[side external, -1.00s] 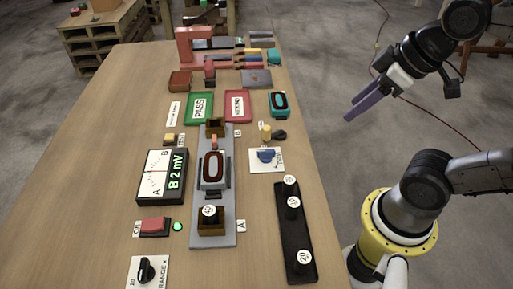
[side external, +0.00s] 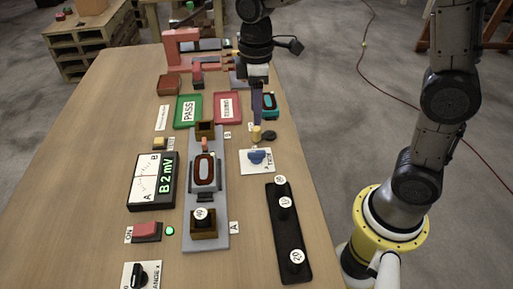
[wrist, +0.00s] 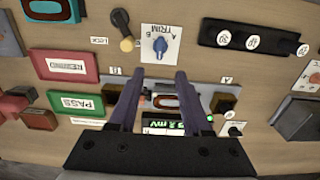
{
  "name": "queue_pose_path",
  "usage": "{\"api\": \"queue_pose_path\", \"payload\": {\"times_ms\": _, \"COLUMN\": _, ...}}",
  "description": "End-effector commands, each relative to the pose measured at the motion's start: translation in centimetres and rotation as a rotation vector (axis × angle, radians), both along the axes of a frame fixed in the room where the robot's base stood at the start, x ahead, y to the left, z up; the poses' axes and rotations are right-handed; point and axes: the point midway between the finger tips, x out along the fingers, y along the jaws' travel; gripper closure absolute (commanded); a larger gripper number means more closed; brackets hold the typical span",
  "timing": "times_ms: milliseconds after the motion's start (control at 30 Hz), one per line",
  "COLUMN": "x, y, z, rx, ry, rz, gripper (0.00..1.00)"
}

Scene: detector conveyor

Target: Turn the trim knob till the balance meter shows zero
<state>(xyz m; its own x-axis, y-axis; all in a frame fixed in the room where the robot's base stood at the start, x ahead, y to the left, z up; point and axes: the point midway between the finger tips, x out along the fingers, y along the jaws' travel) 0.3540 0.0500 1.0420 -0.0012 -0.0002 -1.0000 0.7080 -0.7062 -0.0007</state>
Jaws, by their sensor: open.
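The blue trim knob (side external: 257,156) sits on a white plate at the right side of the bench. It also shows in the wrist view (wrist: 160,46), on the plate marked TRIM with A and B. The balance meter (side external: 146,182) has a white dial and a green readout of B 2 mV; the needle is too small to read surely. My gripper (side external: 264,121) is open and empty, above the bench, farther back than the knob. In the wrist view my gripper (wrist: 160,73) has its two fingers apart, with the knob just beyond the tips, not between them.
A yellow post with a black lever (wrist: 125,30) stands beside the knob plate, near a LOCK label. The grey conveyor rail (side external: 222,235) with a coil lies left of the knob. A black strip of weights (side external: 290,232) lies nearer. Green (side external: 178,115) and red (side external: 216,112) trays lie behind.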

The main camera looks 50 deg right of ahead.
Motion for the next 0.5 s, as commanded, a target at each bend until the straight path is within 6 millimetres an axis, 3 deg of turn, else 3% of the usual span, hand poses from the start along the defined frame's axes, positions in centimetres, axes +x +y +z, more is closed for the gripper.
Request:
{"api": "queue_pose_path", "payload": {"times_ms": 167, "x": -0.2, "y": 0.0, "z": -2.3, "rx": -0.001, "ry": 0.005, "rz": 0.0, "gripper": 0.51}}
{"api": "queue_pose_path", "payload": {"times_ms": 500, "x": -0.2, "y": 0.0, "z": -9.0, "rx": -0.001, "ry": 0.005, "rz": -0.001, "gripper": 0.51}}
